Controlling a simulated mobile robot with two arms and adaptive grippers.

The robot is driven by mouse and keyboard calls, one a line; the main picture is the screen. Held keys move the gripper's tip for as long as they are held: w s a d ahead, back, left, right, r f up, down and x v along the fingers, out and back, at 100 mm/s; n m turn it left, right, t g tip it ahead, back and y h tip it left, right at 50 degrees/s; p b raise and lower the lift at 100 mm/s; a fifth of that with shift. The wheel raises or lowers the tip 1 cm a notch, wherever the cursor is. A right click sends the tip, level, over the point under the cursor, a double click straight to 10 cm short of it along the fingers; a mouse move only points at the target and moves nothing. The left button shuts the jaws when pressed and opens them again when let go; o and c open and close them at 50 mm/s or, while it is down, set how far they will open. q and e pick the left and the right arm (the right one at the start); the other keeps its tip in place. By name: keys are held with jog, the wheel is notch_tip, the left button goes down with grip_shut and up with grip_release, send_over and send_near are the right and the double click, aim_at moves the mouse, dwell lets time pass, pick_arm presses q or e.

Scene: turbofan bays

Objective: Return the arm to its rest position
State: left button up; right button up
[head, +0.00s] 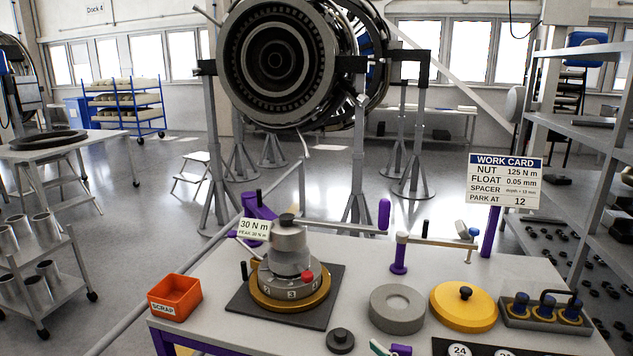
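Neither of my grippers nor my arms shows in the head view. On the grey workbench (550,268) a stacked metal fixture (290,262) stands on a gold ring (290,297) over a dark square mat (240,306). The fixture has numbered faces, a red knob (308,277) and a 30 N m tag (254,230). A work card (505,181) stands on a purple post and reads NUT 125 N m, FLOAT 0.05 mm, PARK AT 12.
An orange scrap bin (174,297) sits at the bench's left. A grey ring (397,308), yellow disc (463,305) and tool rack (544,314) lie right. A purple-post stand (398,257) rises behind. A turbofan (280,62) stands beyond, with shelving (578,128) at right.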

jog(key=s+a+f+n+g+h, duration=0.1)
jog(key=s+f+n+g+h, duration=0.2)
jog(key=s+f+n+g, duration=0.85)
jog(key=s+d+f+n+h, duration=0.1)
jog(key=s+d+n+h, duration=0.3)
jog(key=s+n, duration=0.5)
jog(key=s+d+f+n+h, duration=0.2)
jog(key=s+d+n, duration=0.4)
jog(key=s+n, duration=0.3)
notch_tip(320, 180, down, 27)
jog(key=s+g, duration=0.1)
jog(key=s, duration=0.2)
pick_arm(q)
jog(key=shift+w+a, duration=0.25)
jog(key=shift+w, duration=0.4)
pick_arm(e)
jog(key=s+d+f, duration=0.1)
jog(key=s+f, duration=0.6)
jog(key=s, duration=0.1)
jog(key=s+d+f+g, duration=0.1)
jog(key=s+d+f, duration=0.1)
jog(key=s+f, duration=0.6)
jog(key=shift+s+d+f, duration=0.15)
jog(key=shift+d+f, duration=0.05)
jog(key=shift+d, duration=0.05)
